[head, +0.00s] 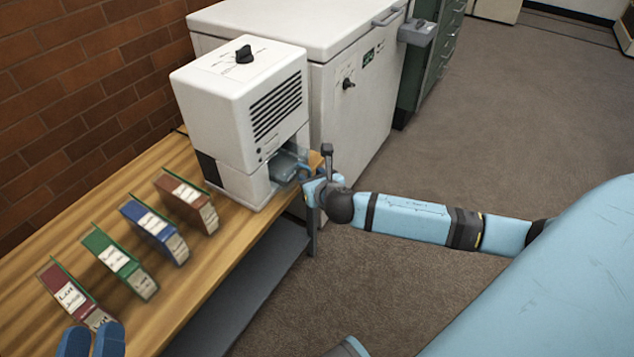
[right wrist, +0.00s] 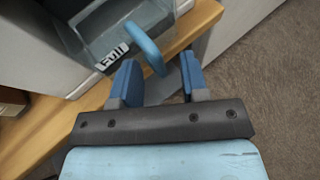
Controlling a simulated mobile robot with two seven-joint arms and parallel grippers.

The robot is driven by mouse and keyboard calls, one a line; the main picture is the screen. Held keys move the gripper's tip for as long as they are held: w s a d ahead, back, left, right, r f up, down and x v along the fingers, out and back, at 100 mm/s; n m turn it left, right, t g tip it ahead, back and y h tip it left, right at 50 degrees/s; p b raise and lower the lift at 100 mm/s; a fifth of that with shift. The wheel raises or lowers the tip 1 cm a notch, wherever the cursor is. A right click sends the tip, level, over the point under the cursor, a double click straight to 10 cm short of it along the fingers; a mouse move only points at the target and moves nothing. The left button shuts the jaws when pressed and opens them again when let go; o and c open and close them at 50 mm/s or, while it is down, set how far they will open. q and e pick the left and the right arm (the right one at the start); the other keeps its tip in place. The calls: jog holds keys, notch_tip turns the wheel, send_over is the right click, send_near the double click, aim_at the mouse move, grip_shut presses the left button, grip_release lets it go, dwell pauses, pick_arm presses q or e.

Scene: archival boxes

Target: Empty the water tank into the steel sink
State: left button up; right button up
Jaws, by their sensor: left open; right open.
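The water tank (head: 287,165) is a clear bluish bin in the low front opening of the white dehumidifier-like machine (head: 240,115). In the right wrist view the tank (right wrist: 104,28) has a "Full" label (right wrist: 112,57) and a blue handle (right wrist: 145,47). My right gripper (head: 308,182) is at the tank's front. In the right wrist view its open fingers (right wrist: 157,72) stand either side of the handle's near end; contact is not clear. My left gripper (head: 90,342) is open at the bottom left, partly cut off, near the maroon box. I see no steel sink.
Maroon (head: 73,296), green (head: 121,262), blue (head: 155,232) and brown (head: 187,203) archival boxes stand along the wooden bench (head: 215,255). A white chest freezer (head: 345,100) stands behind the machine. The carpet (head: 480,110) at right is largely clear.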

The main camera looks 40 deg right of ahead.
grip_shut()
jog(key=shift+r+p, duration=0.3)
jog(key=shift+p, duration=0.6)
dwell(0.5)
jog(key=s+d+p, duration=0.2)
jog(key=s+d, duration=0.1)
jog(key=s, duration=0.4)
jog(key=s+d+p, duration=0.3)
jog(key=s, duration=0.5)
jog(key=shift+s+d+p, duration=0.25)
jog(key=shift+s+p, duration=0.05)
jog(key=shift+p, duration=0.05)
dwell(1.7)
dwell(0.3)
